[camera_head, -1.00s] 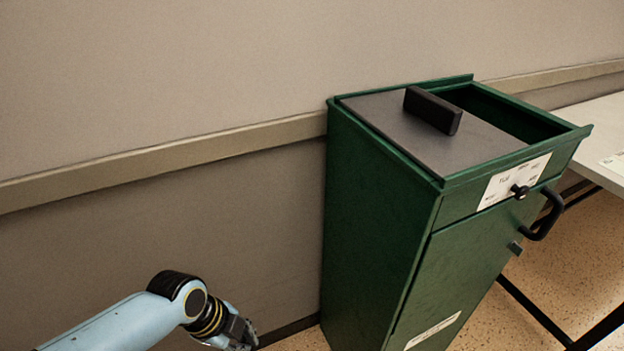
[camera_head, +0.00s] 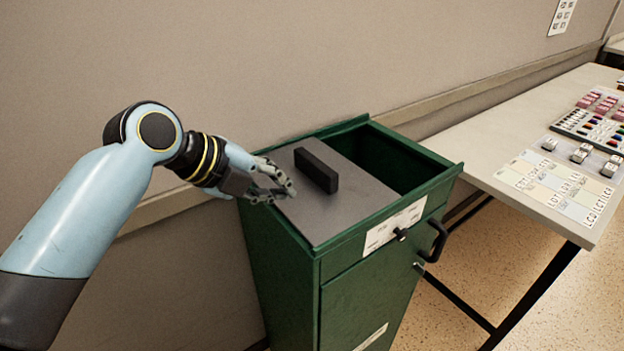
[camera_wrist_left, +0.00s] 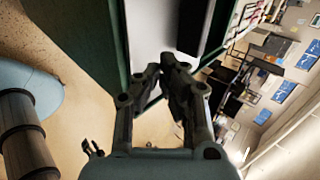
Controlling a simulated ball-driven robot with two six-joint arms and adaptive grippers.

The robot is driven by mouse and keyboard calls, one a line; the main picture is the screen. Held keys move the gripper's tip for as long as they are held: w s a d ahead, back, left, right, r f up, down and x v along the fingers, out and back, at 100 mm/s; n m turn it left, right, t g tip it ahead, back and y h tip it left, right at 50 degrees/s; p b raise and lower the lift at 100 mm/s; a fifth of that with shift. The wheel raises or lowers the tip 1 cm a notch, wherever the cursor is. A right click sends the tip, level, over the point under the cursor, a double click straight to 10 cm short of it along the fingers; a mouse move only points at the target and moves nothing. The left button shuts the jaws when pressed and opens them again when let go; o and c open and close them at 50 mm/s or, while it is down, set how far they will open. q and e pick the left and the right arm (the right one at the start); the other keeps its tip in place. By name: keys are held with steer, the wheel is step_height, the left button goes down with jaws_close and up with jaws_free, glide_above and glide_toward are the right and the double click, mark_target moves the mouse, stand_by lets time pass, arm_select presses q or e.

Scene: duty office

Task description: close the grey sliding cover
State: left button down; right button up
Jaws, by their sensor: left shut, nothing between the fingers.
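The grey sliding cover (camera_head: 345,205) lies on top of the green cabinet (camera_head: 285,275) and covers the left part of its opening. The right part is open and dark inside. A black bar handle (camera_head: 316,170) stands up on the cover. My left gripper (camera_head: 284,188) is shut and empty at the cover's left edge, left of the handle. I cannot tell whether it touches the cover. In the left wrist view the closed fingers (camera_wrist_left: 172,72) point toward the grey cover (camera_wrist_left: 150,35), with the dark handle (camera_wrist_left: 192,25) beyond. My right gripper is not in view.
A wall with a rail (camera_head: 150,212) runs behind the cabinet. A long table (camera_head: 470,140) stands to the right, with cards, small blocks and a tray on it. The cabinet front has a black pull handle (camera_head: 433,241) and a white label (camera_head: 396,226).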

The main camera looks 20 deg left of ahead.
mark_target(323, 192)
arm_select(q)
steer(key=x, duration=0.3)
steer(key=shift+w+d+f+p, duration=0.1)
steer(key=shift+w+f+p, duration=0.15)
steer(key=shift+p, duration=0.05)
steer(key=w+d+p, duration=0.1)
steer(key=w+d, duration=0.1)
steer(key=shift+w, duration=0.35)
steer(key=shift+w+d+f, duration=0.15)
steer(key=shift+w+d, duration=0.1)
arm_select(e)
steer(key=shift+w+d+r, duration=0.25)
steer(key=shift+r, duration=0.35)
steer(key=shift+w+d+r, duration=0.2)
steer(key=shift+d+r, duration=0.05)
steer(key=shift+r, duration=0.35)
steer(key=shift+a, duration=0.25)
